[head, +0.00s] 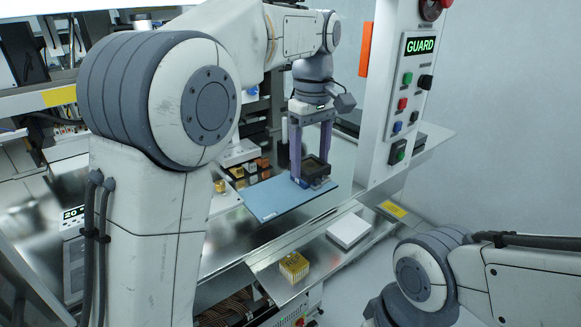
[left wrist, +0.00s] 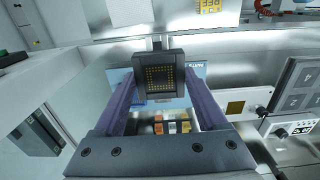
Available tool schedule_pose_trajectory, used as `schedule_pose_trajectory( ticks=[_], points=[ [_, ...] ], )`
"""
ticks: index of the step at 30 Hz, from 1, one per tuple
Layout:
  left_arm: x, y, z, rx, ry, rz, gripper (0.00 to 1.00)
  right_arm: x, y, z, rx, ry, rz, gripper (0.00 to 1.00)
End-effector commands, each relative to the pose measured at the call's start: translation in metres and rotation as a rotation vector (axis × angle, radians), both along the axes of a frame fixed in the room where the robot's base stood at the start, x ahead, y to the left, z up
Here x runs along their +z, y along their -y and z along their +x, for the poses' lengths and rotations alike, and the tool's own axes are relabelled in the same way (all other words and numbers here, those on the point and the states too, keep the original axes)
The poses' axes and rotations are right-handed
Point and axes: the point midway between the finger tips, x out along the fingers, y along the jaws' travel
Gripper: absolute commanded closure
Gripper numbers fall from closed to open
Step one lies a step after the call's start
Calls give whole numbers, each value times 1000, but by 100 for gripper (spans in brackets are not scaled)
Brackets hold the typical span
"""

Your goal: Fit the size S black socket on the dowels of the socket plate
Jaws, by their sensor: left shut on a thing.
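My left gripper (head: 311,170) is shut on a black square socket (head: 317,167), held between its two purple fingers over the right part of a blue mat (head: 268,207). I cannot tell whether the socket touches the mat. In the left wrist view the socket (left wrist: 159,85) sits between the fingers, with a dark frame and a grid of gold contacts in its middle. The blue mat shows partly behind it. I cannot make out the socket plate or its dowels for certain. My right gripper is out of view; only part of its arm shows at the lower right.
A gold block (head: 294,265) and a white box (head: 349,230) lie on the front ledge. Small orange and white pieces (head: 252,165) stand behind the mat. The GUARD button panel (head: 411,85) rises close on the right. Bare metal lies left of the mat.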

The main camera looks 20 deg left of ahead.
Motion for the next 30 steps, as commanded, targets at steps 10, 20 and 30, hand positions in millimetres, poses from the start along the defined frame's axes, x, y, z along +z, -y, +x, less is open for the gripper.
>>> schedule_pose_trajectory(
  ticks=[10,20,30],
  points=[
    [4,-75,4,468,-2,1,88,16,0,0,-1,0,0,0],
    [-9,-212,-25,1291,0,0,88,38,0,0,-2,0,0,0],
    [-16,-252,-45,1570,1,-1,88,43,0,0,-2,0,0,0]
  ],
)
